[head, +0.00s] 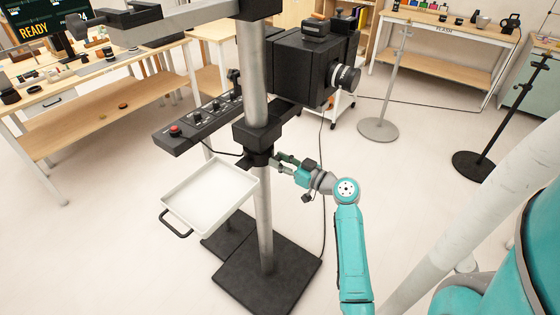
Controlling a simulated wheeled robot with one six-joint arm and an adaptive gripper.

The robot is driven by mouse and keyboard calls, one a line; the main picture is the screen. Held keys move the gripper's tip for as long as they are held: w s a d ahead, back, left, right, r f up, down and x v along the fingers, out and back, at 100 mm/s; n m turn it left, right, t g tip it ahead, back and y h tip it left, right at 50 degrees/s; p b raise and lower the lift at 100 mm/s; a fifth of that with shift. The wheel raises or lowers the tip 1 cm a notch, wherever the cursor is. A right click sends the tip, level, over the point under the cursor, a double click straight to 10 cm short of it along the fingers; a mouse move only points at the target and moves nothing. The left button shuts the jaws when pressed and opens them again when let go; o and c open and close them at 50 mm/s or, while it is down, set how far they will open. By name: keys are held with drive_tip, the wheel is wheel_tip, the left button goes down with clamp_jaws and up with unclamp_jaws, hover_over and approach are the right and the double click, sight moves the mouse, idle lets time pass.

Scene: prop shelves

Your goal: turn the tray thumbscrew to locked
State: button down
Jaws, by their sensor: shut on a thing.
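The white tray (208,199) with a dark handle on its near side sits to the left of the metal column (262,225). A black collar (257,137) is clamped around the column above the tray's level. My gripper (277,162) reaches in from the right at the column, just below that collar. Its jaws are shut on a small dark part at the column, which looks like the tray thumbscrew. The fingers and the collar's parts hide most of it, so its turn position cannot be told.
A black camera (298,70) stands above my gripper. A control box with a red button (175,130) is behind the tray. The column's dark base plate (268,272) lies on the floor. Light stands (378,129) and workbenches (450,60) are further back; the floor between is open.

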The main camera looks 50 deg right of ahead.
drive_tip(key=shift+m, duration=1.6)
drive_tip(key=c, duration=0.8)
unclamp_jaws()
drive_tip(key=s, duration=0.7)
drive_tip(key=shift+s, duration=0.3)
